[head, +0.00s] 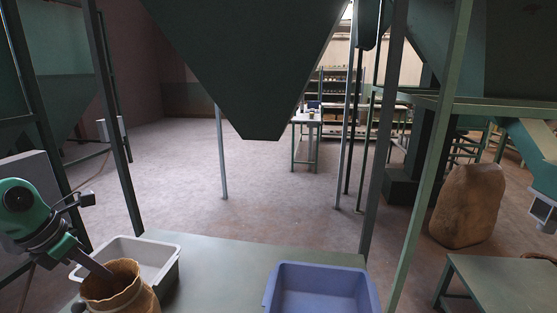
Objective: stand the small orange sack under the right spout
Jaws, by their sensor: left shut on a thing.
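A small orange-brown sack (122,293) with an open top is at the bottom left, in front of the grey tray. My left gripper (98,268) comes in from the left and is shut on the sack's rim. The sack's lower part is cut off by the picture edge, so I cannot tell whether it touches the table. A large green hopper (245,60) narrows to a blunt lower end above the table's far side. A smaller chute-like spout (543,212) shows at the right edge. I cannot tell which is the right spout. My right gripper is out of view.
A light grey tray (165,272) and a blue bin (317,269) stand on the green table (225,262), with bare tabletop between them. Green posts (379,140) rise behind the table. A large brown sack (467,205) stands beyond at right, near another table (490,285).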

